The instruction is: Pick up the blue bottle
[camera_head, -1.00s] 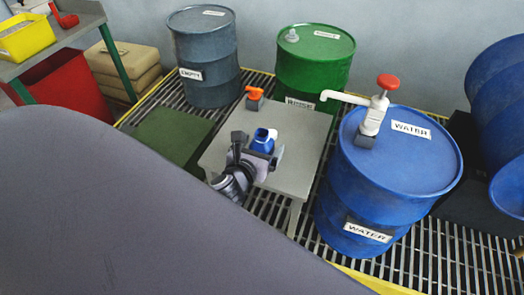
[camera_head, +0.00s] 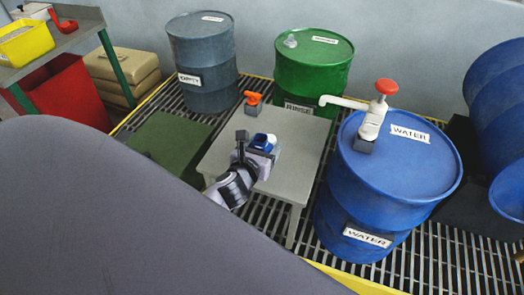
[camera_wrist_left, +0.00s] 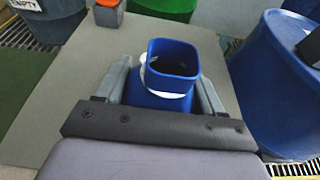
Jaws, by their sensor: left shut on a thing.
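The blue bottle (camera_wrist_left: 172,85) shows in the left wrist view with its open square mouth towards the camera and a white band at its neck. In the head view the bottle (camera_head: 262,142) is over the small grey table (camera_head: 288,185), partly hidden by my gripper. My left gripper (camera_head: 257,150) is shut on it. In the left wrist view its fingers (camera_wrist_left: 165,90) lie on either side of the bottle. I cannot tell whether the bottle's base touches the table. My right gripper is not in view.
A blue water drum (camera_head: 395,185) with a white pump (camera_head: 372,120) stands right of the table. A green drum (camera_head: 312,70) and a grey drum (camera_head: 203,65) stand behind. An orange-topped item (camera_head: 253,100) sits at the table's far edge. Metal grating surrounds the table.

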